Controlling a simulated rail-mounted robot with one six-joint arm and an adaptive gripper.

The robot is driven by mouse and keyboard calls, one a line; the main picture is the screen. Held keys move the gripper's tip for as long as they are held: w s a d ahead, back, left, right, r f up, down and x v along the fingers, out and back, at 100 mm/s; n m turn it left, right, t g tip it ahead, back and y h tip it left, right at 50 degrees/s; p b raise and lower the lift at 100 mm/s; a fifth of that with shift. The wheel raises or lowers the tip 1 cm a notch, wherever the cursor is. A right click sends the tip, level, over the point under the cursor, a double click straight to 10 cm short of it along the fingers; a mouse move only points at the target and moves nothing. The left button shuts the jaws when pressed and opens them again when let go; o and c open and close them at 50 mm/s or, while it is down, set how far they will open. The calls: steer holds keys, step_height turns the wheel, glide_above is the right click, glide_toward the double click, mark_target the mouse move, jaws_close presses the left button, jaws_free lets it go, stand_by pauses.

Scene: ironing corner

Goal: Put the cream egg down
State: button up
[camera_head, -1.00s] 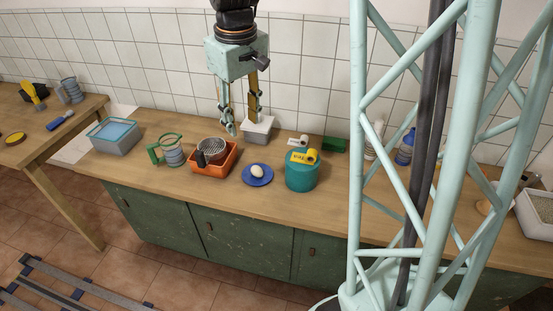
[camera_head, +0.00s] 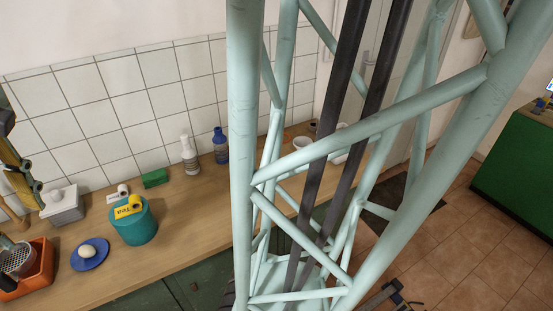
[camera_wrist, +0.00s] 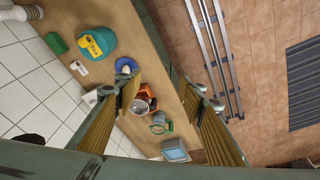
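The cream egg (camera_head: 87,251) rests on a blue saucer (camera_head: 98,262) on the wooden counter. In the wrist view the egg (camera_wrist: 126,69) also shows on the blue saucer (camera_wrist: 134,63), with part of the saucer hidden by a finger. My gripper (camera_wrist: 160,95) is open, with its two fingers wide apart and nothing between them. In the head view only part of my gripper shows at the left edge, above the counter and apart from the egg.
A teal canister (camera_head: 135,228) with a yellow label stands right of the saucer. An orange tray (camera_head: 38,270) holding a grater is on its left. A grey box with a white lid (camera_head: 63,206) stands behind. A green block (camera_head: 155,179), white bottle (camera_head: 188,156) and blue bottle (camera_head: 220,147) stand farther back.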

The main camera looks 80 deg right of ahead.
steer(key=s+a+r, duration=0.1)
steer(key=s, duration=0.7)
steer(key=s+a+r+m+t, duration=0.1)
steer(key=s+a+r, duration=0.1)
steer(key=s, duration=0.7)
steer(key=shift+s+a, duration=0.15)
steer(key=shift+s, duration=0.1)
steer(key=shift+r, duration=0.15)
